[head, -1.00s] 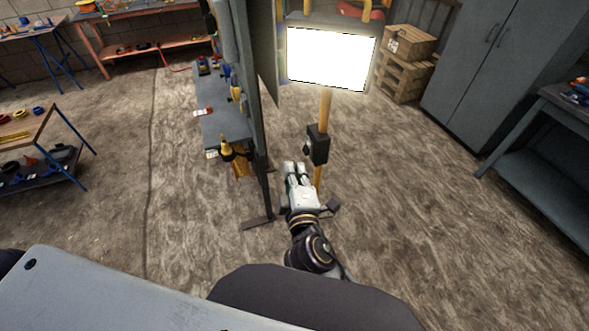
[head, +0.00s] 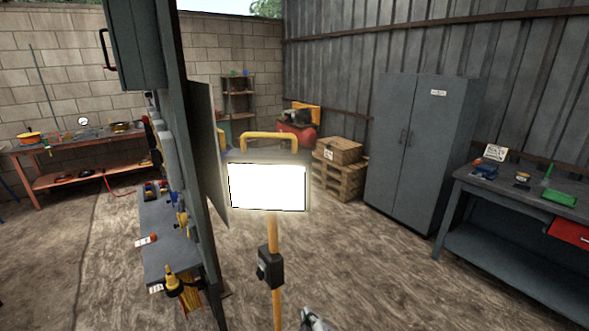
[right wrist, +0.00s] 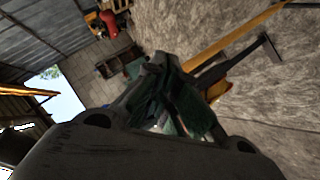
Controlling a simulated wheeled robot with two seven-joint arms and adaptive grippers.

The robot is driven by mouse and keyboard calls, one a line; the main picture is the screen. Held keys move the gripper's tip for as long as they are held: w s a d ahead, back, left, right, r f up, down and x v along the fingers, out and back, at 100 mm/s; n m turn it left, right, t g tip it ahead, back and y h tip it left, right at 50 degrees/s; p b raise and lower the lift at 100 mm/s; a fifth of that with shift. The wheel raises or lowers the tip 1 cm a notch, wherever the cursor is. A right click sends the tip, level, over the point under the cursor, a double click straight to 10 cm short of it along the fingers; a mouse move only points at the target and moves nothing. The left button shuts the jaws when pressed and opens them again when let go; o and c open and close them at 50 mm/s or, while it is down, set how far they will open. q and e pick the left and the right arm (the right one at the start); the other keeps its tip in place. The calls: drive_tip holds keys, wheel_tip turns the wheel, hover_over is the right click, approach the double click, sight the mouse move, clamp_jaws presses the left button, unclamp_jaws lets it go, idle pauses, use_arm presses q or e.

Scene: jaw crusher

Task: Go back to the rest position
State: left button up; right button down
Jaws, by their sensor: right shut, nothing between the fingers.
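My right gripper (head: 314,321) shows only as a small tip at the bottom edge of the head view, right of the lamp's yellow post. In the right wrist view my right gripper (right wrist: 165,95) fills the middle; its fingers are together with nothing seen between them. A yellow post (right wrist: 235,45) and a dark foot pass behind it there, over the floor. My left gripper is in neither view.
A bright work lamp (head: 268,187) on a yellow post with a black box (head: 270,268) stands close ahead. A tall dark panel (head: 185,120) with a shelf (head: 165,235) is on the left. A grey cabinet (head: 420,150) and workbench (head: 520,200) stand right. Floor between is clear.

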drive_tip(key=s+d+f+m+g, duration=0.45)
drive_tip(key=s+d, duration=0.25)
drive_tip(key=d, duration=0.2)
drive_tip(key=s+d+f+m+g, duration=0.4)
drive_tip(key=s+d+f+m, duration=0.1)
drive_tip(key=s+d, duration=0.35)
wheel_tip(320, 180, down, 34)
drive_tip(key=s+g, duration=0.2)
drive_tip(key=s+d+f, duration=0.2)
drive_tip(key=s+f, duration=0.7)
drive_tip(key=s, duration=0.2)
drive_tip(key=s+d+f, duration=0.2)
drive_tip(key=s+f, duration=0.8)
drive_tip(key=s, duration=0.1)
drive_tip(key=shift+d+f+n+g+h, duration=0.15)
drive_tip(key=shift+d+n+g+h, duration=0.1)
drive_tip(key=shift+n+g+h, duration=0.15)
drive_tip(key=shift+s, duration=0.1)
